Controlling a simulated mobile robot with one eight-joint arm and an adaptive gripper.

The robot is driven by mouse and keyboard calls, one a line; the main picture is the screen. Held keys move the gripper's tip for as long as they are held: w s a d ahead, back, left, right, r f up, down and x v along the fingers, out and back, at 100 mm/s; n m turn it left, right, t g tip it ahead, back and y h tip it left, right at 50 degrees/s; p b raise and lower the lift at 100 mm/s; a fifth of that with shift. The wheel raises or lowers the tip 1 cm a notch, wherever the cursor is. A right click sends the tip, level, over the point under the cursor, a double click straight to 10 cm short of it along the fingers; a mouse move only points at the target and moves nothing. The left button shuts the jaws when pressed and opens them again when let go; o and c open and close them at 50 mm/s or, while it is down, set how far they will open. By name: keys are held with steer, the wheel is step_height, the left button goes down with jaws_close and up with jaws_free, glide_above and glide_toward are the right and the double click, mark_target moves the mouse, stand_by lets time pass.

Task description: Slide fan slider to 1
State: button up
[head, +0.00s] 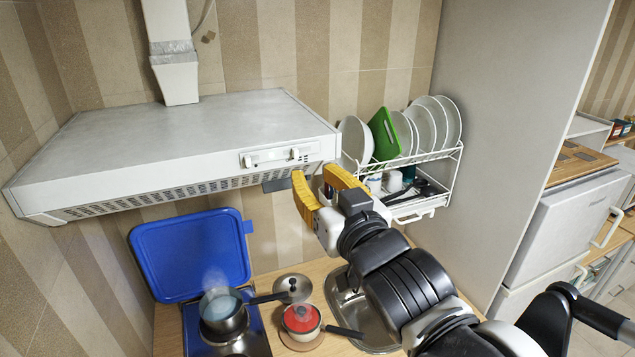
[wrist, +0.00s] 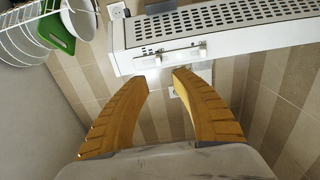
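The range hood (head: 180,140) is a pale grey box on the wall. On its front edge is a white control panel (head: 272,157) with two small slider knobs, a left one (head: 248,161) and a right one (head: 294,154). The panel also shows in the wrist view (wrist: 180,54), upside down. I cannot read its markings or tell which knob is the fan slider. My gripper (head: 313,172) has yellow fingers, open and empty, just below and in front of the panel's right end. In the wrist view the fingertips (wrist: 160,79) are apart, near one knob (wrist: 158,61) without clearly touching it.
A dish rack (head: 425,180) with plates and a green board hangs right of the hood, close to my gripper. A tall grey panel (head: 500,130) stands at right.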

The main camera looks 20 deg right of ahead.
steer(key=shift+s, duration=1.05)
steer(key=s+f+g+b, duration=0.2)
steer(key=f+g+b, duration=0.1)
steer(key=f+b, duration=1)
steer(key=s+f+g+b, duration=0.3)
steer(key=f+b, duration=1)
steer(key=f, duration=1.3)
steer(key=s+f+g+b, duration=0.3)
steer(key=f+g+b, duration=0.2)
steer(key=f+b, duration=0.8)
step_height(320, 180, down, 7)
steer(key=shift+r, duration=0.1)
steer(key=shift+d, duration=0.1)
